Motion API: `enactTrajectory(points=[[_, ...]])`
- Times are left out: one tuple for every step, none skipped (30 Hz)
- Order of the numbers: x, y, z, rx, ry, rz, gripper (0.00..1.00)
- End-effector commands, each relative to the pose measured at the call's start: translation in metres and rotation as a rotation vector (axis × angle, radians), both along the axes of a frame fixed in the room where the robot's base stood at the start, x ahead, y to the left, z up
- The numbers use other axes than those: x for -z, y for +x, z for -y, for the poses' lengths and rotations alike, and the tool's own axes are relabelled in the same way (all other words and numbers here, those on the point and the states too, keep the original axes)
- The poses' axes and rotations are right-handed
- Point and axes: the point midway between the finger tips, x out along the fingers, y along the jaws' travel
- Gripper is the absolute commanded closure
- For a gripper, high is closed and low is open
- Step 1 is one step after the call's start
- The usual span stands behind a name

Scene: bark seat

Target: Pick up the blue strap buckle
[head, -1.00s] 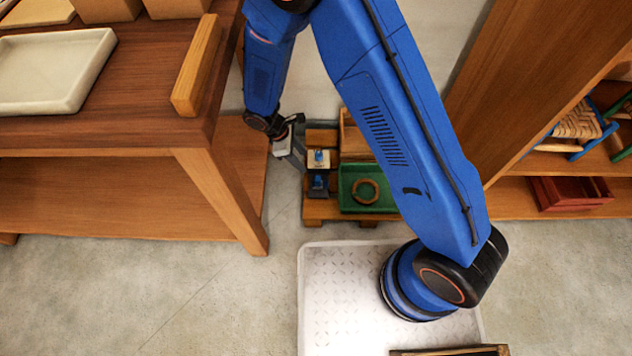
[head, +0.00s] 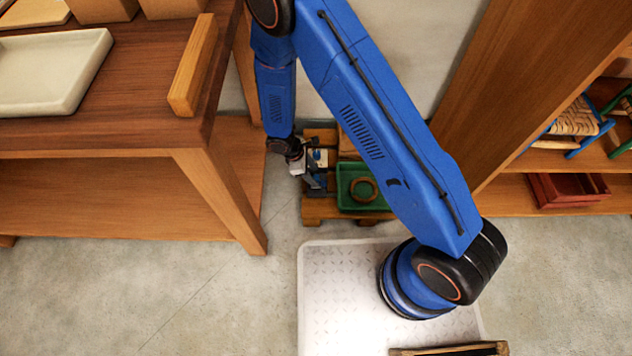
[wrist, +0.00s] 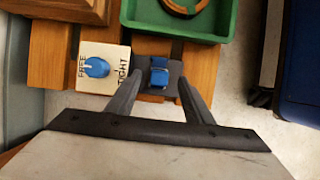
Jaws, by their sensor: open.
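The blue strap buckle (wrist: 159,73) sits on a small dark block, seen in the wrist view just above the picture's middle. In the head view the buckle is mostly hidden by my gripper. My gripper (wrist: 158,84) is open and empty, one finger on each side of the dark block as seen from the wrist. Whether the fingers are down at the buckle's height or still above it, I cannot tell. In the head view my gripper (head: 317,184) is over the left side of the low wooden pallet (head: 345,209).
A cream box with a blue knob (wrist: 96,67), marked FREE and TIGHT, stands directly left of the block in the wrist view. A green tray (head: 347,203) holding a tan ring (head: 363,190) is close by. A workbench leg (head: 222,200) stands left and a shelf (head: 550,188) right.

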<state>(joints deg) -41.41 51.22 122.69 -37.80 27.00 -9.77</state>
Motion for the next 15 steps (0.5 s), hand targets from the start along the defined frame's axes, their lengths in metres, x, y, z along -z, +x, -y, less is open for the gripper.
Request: enactTrajectory(points=[[0.008, 0.0, 0.003, 0.001, -0.001, -0.002, 0.53], [0.012, 0.0, 0.005, 0.002, -0.002, -0.002, 0.53], [0.016, 0.001, 0.006, 0.0, -0.002, -0.002, 0.53], [0.02, 0.001, 0.008, 0.0, -0.002, -0.002, 0.53], [0.023, 0.001, 0.009, 0.001, -0.002, -0.002, 0.53], [0.026, 0.001, 0.01, 0.0, -0.002, -0.001, 0.53], [0.029, 0.001, 0.011, -0.001, -0.001, -0.001, 0.53], [0.031, 0.001, 0.012, -0.001, -0.001, -0.001, 0.53], [0.032, 0.001, 0.012, 0.0, 0.0, -0.001, 0.53], [0.033, 0.001, 0.013, 0.0, 0.0, 0.0, 0.53], [0.034, 0.001, 0.013, 0.0, 0.0, 0.0, 0.53], [0.034, 0.001, 0.013, 0.0, 0.0, 0.0, 0.53], [0.034, 0.001, 0.013, 0.0, 0.0, 0.0, 0.53], [0.034, 0.001, 0.013, 0.0, 0.0, 0.0, 0.53], [0.034, 0.001, 0.013, 0.0, 0.0, 0.0, 0.53]])
